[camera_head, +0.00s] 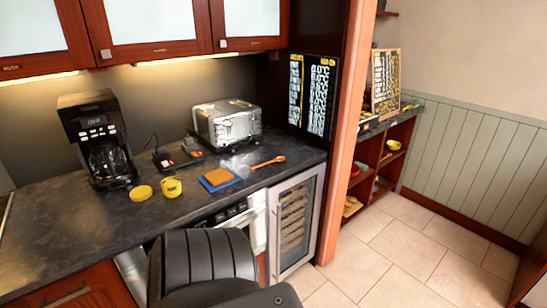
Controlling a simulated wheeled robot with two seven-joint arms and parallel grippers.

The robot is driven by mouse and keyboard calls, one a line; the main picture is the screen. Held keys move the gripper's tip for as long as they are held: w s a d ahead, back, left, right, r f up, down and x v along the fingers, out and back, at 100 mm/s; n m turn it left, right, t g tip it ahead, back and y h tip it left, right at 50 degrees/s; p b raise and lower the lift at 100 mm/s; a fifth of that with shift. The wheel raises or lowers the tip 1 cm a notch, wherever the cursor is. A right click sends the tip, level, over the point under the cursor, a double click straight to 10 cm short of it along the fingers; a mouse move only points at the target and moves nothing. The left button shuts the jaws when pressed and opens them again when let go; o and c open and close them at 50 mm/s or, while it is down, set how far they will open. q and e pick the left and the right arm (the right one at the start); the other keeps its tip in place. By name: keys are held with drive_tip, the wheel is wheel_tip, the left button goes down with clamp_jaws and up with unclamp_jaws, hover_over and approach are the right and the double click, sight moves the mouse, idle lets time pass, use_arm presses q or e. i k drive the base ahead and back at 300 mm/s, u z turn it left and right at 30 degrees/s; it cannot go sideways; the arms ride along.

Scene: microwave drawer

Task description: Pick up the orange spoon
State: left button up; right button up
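The orange spoon (268,162) lies on the dark countertop (60,240), near its right end, in the head view. Its handle points to the right and slightly back. It is just right of a blue board with a brown slice on it, in front of a silver toaster. The spoon is fully visible and nothing holds it. Neither of my grippers shows in this view.
The toaster (228,122) stands behind the spoon. The blue board (219,180), a yellow cup (171,187), a yellow lid (141,193) and a coffee maker (95,140) are to the left. A glass-fronted cooler (294,220) sits below the counter. Tiled floor is open at right.

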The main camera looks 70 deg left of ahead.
sight(279, 158)
drive_tip(key=u, duration=0.8)
drive_tip(key=i, duration=1)
drive_tip(key=u, duration=0.95)
